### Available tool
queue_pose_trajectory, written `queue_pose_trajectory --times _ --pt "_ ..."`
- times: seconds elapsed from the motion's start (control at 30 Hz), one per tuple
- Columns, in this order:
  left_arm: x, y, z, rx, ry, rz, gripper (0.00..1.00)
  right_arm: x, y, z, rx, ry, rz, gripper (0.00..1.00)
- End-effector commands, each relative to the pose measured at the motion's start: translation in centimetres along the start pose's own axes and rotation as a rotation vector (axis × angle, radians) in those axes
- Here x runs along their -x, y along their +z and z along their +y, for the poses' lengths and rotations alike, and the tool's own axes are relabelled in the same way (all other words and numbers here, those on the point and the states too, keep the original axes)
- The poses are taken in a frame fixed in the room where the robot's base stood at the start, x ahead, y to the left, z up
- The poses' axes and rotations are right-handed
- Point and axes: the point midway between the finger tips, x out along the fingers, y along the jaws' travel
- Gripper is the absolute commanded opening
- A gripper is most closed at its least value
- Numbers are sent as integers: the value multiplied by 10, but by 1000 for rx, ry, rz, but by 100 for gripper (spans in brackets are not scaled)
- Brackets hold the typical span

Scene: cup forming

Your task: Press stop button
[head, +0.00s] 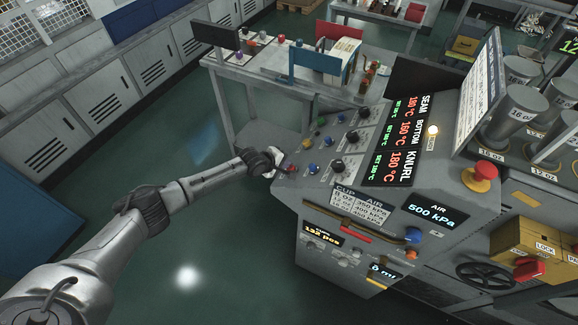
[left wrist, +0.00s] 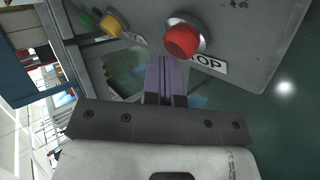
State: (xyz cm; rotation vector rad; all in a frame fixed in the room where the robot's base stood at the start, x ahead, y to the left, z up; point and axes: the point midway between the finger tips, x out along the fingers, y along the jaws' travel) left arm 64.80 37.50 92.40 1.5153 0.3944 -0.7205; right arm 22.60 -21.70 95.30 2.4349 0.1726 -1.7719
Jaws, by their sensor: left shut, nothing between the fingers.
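The red stop button (left wrist: 181,41) sits in a silver collar on the grey panel in the left wrist view. Part of a label ending in "OP" (left wrist: 209,63) shows beside it. My left gripper (left wrist: 166,62) is shut and empty, its purple fingers together. Its tips are just below the red button in that view; I cannot tell whether they touch it. In the head view my left gripper (head: 275,165) is at the left edge of the machine's control panel. A small red button (head: 291,169) shows right beside it. My right gripper is in neither view.
Blue knobs (head: 314,169) and black knobs (head: 337,166) crowd the panel close to my gripper. Yellow and green buttons (left wrist: 111,26) are near the stop button. A large red mushroom button (head: 487,171) is farther right. Open green floor (head: 215,235) lies left of the machine.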

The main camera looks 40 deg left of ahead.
Motion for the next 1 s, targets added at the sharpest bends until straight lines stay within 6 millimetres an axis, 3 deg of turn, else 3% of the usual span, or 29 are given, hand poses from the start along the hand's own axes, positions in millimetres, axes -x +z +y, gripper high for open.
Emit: queue_pose_trajectory --times 1.0 --pt "12 -8 8 0 -1 0 0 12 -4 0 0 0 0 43"
